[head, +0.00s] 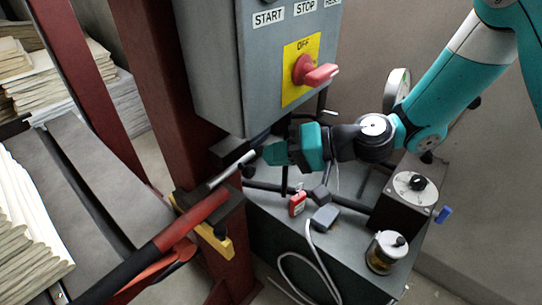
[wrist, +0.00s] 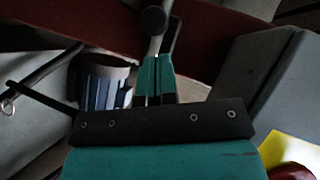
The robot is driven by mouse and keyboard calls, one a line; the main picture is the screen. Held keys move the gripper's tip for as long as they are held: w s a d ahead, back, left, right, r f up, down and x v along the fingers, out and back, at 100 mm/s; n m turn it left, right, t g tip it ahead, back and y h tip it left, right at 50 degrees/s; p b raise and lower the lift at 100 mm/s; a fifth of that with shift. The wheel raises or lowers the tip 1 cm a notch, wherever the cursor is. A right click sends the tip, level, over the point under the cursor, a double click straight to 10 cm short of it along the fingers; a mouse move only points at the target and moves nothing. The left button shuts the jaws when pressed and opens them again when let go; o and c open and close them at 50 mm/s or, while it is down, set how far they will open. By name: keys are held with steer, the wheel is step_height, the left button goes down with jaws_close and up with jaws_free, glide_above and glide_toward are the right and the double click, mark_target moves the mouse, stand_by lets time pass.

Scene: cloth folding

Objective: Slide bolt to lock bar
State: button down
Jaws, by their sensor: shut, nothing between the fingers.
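The silver bolt (head: 231,170) is a short bright rod on top of the dark red post, slanting up toward my gripper. A dark round knob (wrist: 154,19) shows just beyond my fingertips in the wrist view, with a pale rod beside it. My gripper (head: 268,154) has teal fingers, shut and empty, with the tips close to the bolt's upper end. The fingers also show in the wrist view (wrist: 155,72); I cannot tell whether they touch the bolt or knob. The red bar (head: 192,220) with a black grip slopes down-left from the post, beside a yellow bracket (head: 216,241).
A grey control box (head: 225,75) with a red switch on a yellow plate hangs just above my gripper. Below are a red padlock (head: 297,203), a grey block (head: 325,217), a glass jar (head: 385,254) and a black dial box (head: 402,209). Folded cloth (head: 28,235) lies left.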

steer(key=w+b+v, duration=0.1)
steer(key=v, duration=1)
steer(key=shift+r, duration=0.25)
steer(key=shift+w, duration=0.1)
steer(key=s+d+r+n+h+p, duration=0.1)
steer(key=s+r+h, duration=0.2)
steer(key=s, duration=0.3)
steer(key=s+d+r+n+h+p, duration=0.1)
steer(key=s+d+r+h, duration=0.1)
steer(key=s, duration=0.4)
steer(key=s+d+r+n+g+h+p, duration=0.1)
steer(key=s+d+r+n+h, duration=0.1)
steer(key=s+r+h, duration=0.2)
steer(key=shift+s+d+r+h, duration=0.25)
steer(key=shift+s+h, duration=0.25)
steer(key=shift+s, duration=0.65)
